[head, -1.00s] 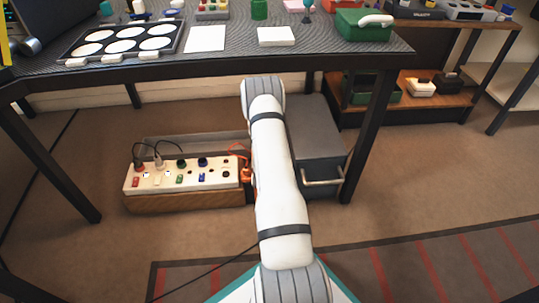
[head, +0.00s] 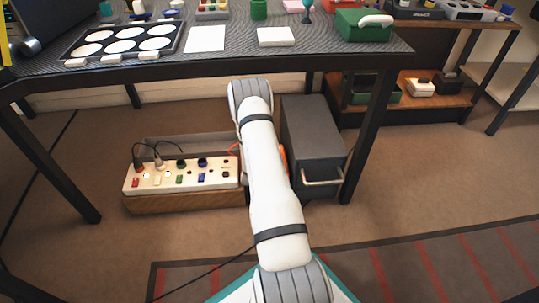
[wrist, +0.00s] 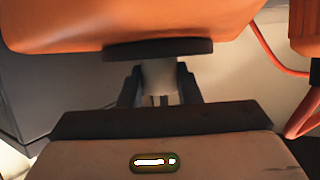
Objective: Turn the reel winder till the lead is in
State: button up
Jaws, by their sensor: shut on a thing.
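The reel winder's orange body (wrist: 120,22) fills the top of the wrist view, with a dark disc (wrist: 158,49) and a pale grey knob (wrist: 159,75) below it. My gripper (wrist: 160,90) has its two dark fingers shut on that grey knob. In the head view only an orange sliver (head: 284,158) shows at the right of my arm; my arm hides the gripper and most of the winder. The orange lead (wrist: 268,48) loops down the right of the wrist view beside another orange part (wrist: 305,30). A piece of lead (head: 233,150) shows by the power strip.
A white power strip (head: 150,182) with plugs and switches lies in a wooden box (head: 180,203) left of my arm. A dark grey cabinet (head: 312,130) with a handle stands close at the right. The table (head: 220,72) spans above. Open carpet lies at the right.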

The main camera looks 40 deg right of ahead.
jog(key=m+g+h, duration=0.2)
jog(key=m+g, duration=0.2)
jog(key=g, duration=0.1)
jog(key=shift+w+m, duration=0.1)
jog(key=shift+m, duration=0.2)
jog(key=m+g, duration=0.4)
jog(key=g, duration=0.1)
jog(key=shift+m, duration=0.3)
jog(key=m+g+y, duration=0.1)
jog(key=m+g, duration=0.3)
jog(key=g, duration=0.1)
jog(key=shift+d+f+m+y, duration=0.1)
jog(key=shift+m+y, duration=0.2)
jog(key=shift+y, duration=0.1)
jog(key=shift+m+g+y, duration=1.3)
jog(key=shift+m+g, duration=0.5)
jog(key=shift+m+g+y, duration=0.3)
jog(key=shift+m+y, duration=0.1)
jog(key=o, duration=1)
